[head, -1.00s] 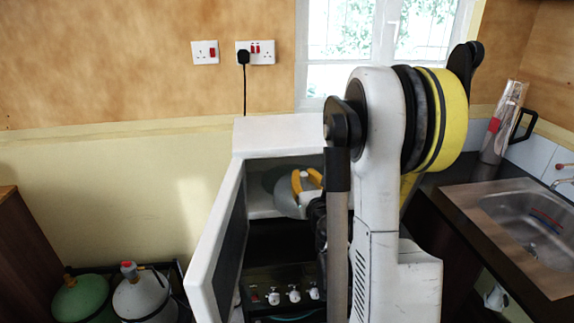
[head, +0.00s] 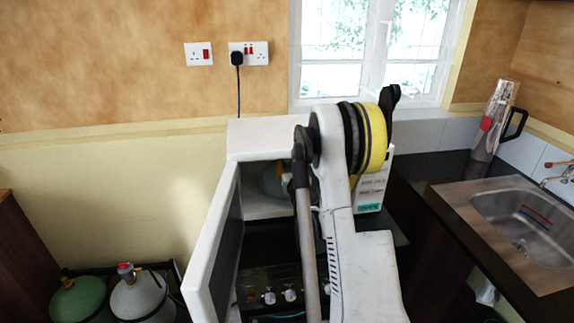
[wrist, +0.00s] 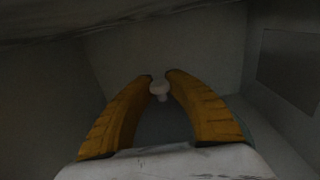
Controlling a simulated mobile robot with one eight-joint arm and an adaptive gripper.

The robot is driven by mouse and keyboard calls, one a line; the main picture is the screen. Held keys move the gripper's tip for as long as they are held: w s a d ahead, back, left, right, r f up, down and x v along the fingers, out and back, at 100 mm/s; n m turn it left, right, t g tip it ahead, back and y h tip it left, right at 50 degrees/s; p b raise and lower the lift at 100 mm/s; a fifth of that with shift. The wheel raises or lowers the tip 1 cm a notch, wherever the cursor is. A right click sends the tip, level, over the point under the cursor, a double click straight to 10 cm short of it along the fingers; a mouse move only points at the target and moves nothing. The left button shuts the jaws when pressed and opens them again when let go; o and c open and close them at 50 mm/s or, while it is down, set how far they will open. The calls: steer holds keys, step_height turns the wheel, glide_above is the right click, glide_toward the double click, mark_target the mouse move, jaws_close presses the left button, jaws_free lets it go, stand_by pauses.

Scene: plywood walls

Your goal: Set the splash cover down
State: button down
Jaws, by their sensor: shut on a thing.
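The splash cover is a pale, see-through dome (head: 271,183) with a white knob (wrist: 159,92) on top. In the head view it shows only in part, inside the open white microwave (head: 268,136), with my arm in front of it. In the wrist view my gripper's yellow fingers (wrist: 160,78) are closed on the knob, and the dome (wrist: 160,128) spreads dimly below. My gripper is mostly hidden in the head view. I cannot tell whether the cover's rim touches the microwave floor.
The microwave door (head: 212,262) stands open on the left. A sink (head: 525,225) and a tall jug-like container (head: 494,120) are on the dark counter at right. Two gas cylinders (head: 140,298) (head: 83,302) stand low at left. A plug (head: 237,58) and cable hang on the wall.

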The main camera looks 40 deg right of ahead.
steer(key=c, duration=1.8)
jaws_free()
steer(key=shift+f, duration=0.15)
steer(key=o, duration=0.4)
steer(key=shift+r, duration=0.2)
steer(key=b+v, duration=0.3)
steer(key=v, duration=0.7)
steer(key=shift+s+a+f, duration=0.15)
steer(key=shift+s, duration=0.2)
steer(key=shift+s+a+b, duration=0.3)
steer(key=shift+s+a, duration=0.05)
steer(key=shift+s, duration=0.3)
